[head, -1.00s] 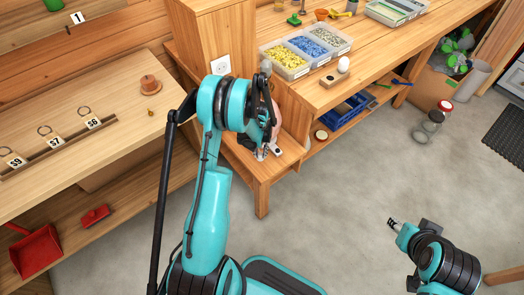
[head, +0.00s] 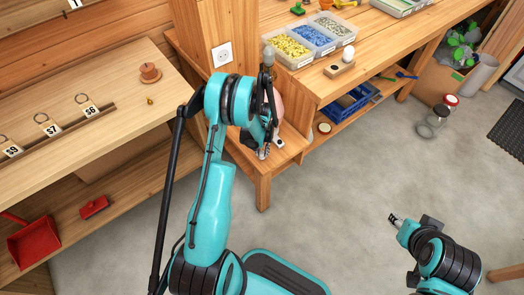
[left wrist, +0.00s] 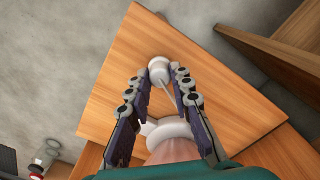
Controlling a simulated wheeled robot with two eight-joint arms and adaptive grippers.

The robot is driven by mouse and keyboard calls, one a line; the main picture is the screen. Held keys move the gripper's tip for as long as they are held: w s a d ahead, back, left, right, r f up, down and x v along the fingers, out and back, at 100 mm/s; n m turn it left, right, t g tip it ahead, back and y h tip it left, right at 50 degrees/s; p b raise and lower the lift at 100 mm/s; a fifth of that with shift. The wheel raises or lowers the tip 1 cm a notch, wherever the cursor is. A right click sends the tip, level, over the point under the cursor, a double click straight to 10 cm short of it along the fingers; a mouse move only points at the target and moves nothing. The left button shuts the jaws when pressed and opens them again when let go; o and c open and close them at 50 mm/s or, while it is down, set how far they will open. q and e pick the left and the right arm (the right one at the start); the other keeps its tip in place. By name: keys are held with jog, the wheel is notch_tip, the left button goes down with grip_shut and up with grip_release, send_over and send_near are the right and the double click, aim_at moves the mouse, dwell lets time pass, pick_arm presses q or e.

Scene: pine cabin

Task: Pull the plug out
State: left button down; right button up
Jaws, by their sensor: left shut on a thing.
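A white rounded piece that looks like the plug (left wrist: 159,68) lies between the fingertips of my left gripper (left wrist: 160,76) in the left wrist view, over a low wooden shelf. The gripper is shut on it; a thin pale line runs back from it. In the head view my left gripper (head: 263,152) points down at the low shelf and hides the plug. A pink rounded thing (left wrist: 174,151) with a white ring-like part (left wrist: 166,130) is just behind the fingers. A wall socket (head: 222,54) on the wooden post looks empty. My right gripper (head: 394,219) is apart, over the floor; its jaw opening is unclear.
The low shelf (head: 262,176) ends in a corner over grey floor (head: 340,205). Behind it is a workbench with bins (head: 290,48) and an egg-like white thing (head: 348,54). A shelf with tagged rings (head: 90,108) is at left. The middle floor is clear.

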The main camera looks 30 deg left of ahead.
pick_arm(q)
jog(key=shift+f, duration=0.45)
jog(key=c, duration=1.3)
grip_release()
notch_tip(320, 180, up, 12)
notch_tip(320, 180, up, 15)
jog(key=m+t, duration=0.2)
jog(key=t, duration=0.1)
send_over(262, 152)
jog(key=s+d, duration=0.6)
jog(key=d, duration=0.2)
jog(key=s+d+r+m+t, duration=0.1)
jog(key=s+d, duration=0.1)
jog(key=s, duration=0.2)
jog(key=s+d+r+t, duration=0.1)
jog(key=s+d+r, duration=0.1)
jog(key=s+d, duration=0.1)
jog(key=s+d+r+m+t, duration=0.1)
jog(key=s+d+r+t, duration=0.1)
jog(key=s, duration=0.4)
jog(key=shift+d+m, duration=0.25)
jog(key=shift+m, duration=0.05)
